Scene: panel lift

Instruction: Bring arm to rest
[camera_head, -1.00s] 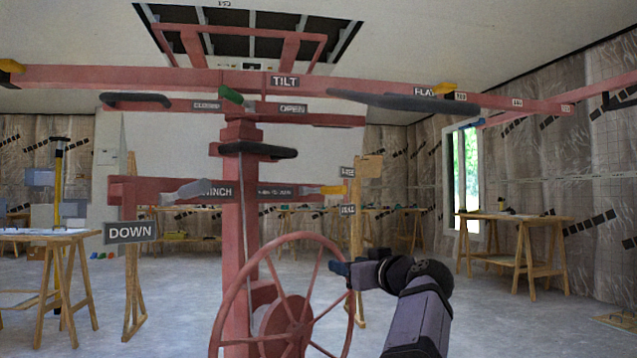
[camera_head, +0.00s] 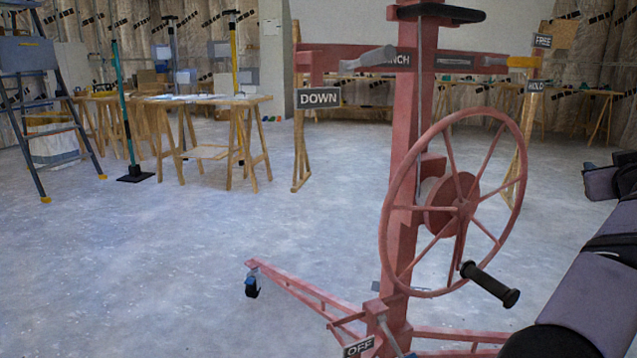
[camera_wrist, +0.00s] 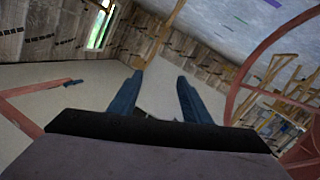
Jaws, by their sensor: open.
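My gripper (camera_wrist: 160,98) shows in the wrist view with its two blue fingers apart and nothing between them. The red wheel rim (camera_wrist: 240,72) passes to the right of the fingers there, apart from them. In the head view my arm is at the right edge, and the gripper itself is out of the picture. The red panel lift's post (camera_head: 405,160) stands left of my arm. Its spoked winch wheel (camera_head: 388,215) has a black crank handle (camera_head: 490,284) close to my arm; I cannot tell the gap.
The lift's red leg (camera_head: 300,288) reaches left along the floor to a caster (camera_head: 251,286). A DOWN sign (camera_head: 319,98) and an OFF sign (camera_head: 359,347) are on the lift. A sawhorse table (camera_head: 205,99) and a ladder (camera_head: 50,120) stand at left. The floor between is clear.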

